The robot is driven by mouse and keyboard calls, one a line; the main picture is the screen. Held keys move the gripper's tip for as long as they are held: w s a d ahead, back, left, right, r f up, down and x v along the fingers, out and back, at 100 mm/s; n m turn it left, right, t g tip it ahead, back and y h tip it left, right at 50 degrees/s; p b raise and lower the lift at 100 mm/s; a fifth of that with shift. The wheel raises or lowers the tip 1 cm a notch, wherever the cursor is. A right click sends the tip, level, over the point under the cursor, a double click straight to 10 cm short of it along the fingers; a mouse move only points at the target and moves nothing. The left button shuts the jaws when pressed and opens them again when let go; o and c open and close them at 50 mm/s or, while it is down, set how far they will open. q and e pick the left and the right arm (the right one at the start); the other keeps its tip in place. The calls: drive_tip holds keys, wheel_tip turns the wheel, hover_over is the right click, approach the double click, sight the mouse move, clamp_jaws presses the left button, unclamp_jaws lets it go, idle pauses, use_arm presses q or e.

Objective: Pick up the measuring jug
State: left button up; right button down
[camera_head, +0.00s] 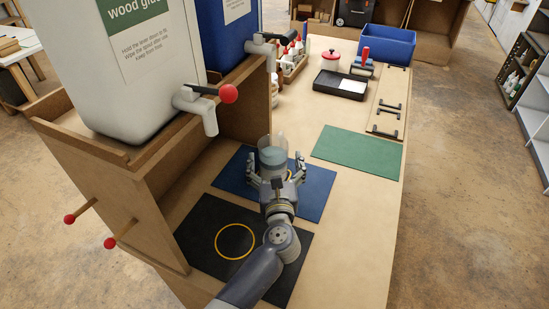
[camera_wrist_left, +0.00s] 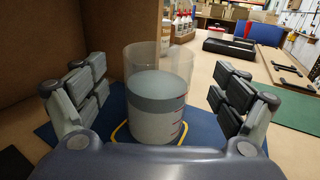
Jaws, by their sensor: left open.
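The measuring jug (camera_head: 272,152) is a clear cylinder partly filled with a grey-blue liquid. It stands upright on the blue mat (camera_head: 318,196). My left gripper (camera_head: 275,172) is open at the near side of the jug, with its fingers spread to the left and right. In the left wrist view the jug (camera_wrist_left: 158,95) stands between the two fingers, with a visible gap on each side. A yellow ring on the mat shows around its base there. Red marks show on its right side. My right gripper is not in view.
A black mat with a yellow ring (camera_head: 205,222) lies nearer me. A green mat (camera_head: 357,152) lies to the right. The wooden stand (camera_head: 150,205) with the wood glue container (camera_head: 135,75) and a red-knobbed tap rises on the left. A black tray (camera_head: 330,85) and blue bin (camera_head: 385,45) are farther back.

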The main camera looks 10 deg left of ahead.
sight(272, 139)
use_arm(q)
drive_tip(key=shift+w+a, duration=0.2)
drive_tip(key=shift+w, duration=0.5)
drive_tip(key=shift+w+a, duration=0.1)
drive_tip(key=shift+w, duration=0.2)
drive_tip(key=p+x, duration=0.1)
drive_tip(key=x, duration=0.2)
drive_tip(key=shift+w+a+p, duration=0.2)
drive_tip(key=shift+w+p, duration=0.1)
drive_tip(key=shift+w, duration=0.35)
drive_tip(key=shift+s, duration=0.1)
drive_tip(key=c, duration=1.8)
drive_tip(key=shift+c, duration=1.3)
drive_tip(key=shift+r, duration=0.2)
